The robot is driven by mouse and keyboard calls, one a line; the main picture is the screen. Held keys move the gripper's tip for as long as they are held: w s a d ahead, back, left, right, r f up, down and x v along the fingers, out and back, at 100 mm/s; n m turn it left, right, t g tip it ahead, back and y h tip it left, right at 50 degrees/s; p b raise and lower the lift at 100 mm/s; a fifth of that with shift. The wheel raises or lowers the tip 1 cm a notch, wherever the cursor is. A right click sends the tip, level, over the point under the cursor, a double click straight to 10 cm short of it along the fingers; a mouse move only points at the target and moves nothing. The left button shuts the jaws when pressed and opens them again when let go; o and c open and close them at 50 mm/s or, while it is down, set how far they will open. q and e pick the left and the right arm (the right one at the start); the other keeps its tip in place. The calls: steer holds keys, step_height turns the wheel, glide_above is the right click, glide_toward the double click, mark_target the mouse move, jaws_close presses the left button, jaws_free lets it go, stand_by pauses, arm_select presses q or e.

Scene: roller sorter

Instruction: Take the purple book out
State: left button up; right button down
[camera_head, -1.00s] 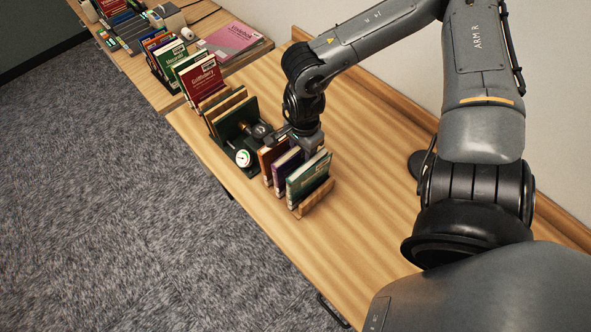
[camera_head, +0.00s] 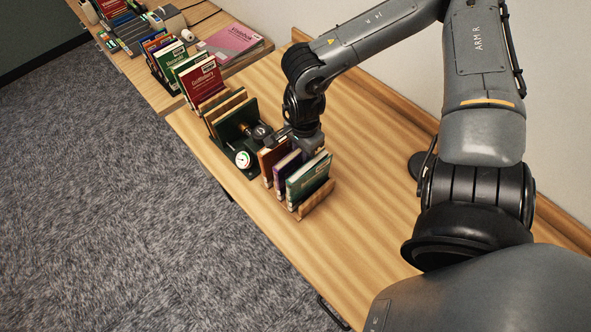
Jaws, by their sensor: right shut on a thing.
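The purple book (camera_head: 286,177) stands upright in a short row on the wooden table. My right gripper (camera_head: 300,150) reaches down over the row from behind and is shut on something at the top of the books. The wrist hides the fingertips, and the purple book's upper edge is right beneath them, so it looks to be the thing held. The book is still in the row. My left gripper is not in view.
A wooden block (camera_head: 317,198) ends the row on the right. A dark press-like device with a round dial (camera_head: 242,159) stands just left of the row. More books (camera_head: 203,82) stand further left. The table (camera_head: 340,240) is bare in front and right.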

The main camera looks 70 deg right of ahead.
steer(key=shift+r, duration=0.1)
steer(key=shift+r+p, duration=0.95)
steer(key=shift+r, duration=0.25)
step_height(320, 180, up, 7)
steer(key=p, duration=0.4)
steer(key=shift+f+p, duration=0.2)
steer(key=shift+p, duration=0.15)
steer(key=shift+r+p, duration=1.75)
steer(key=shift+r, duration=0.7)
steer(key=shift+f, duration=0.1)
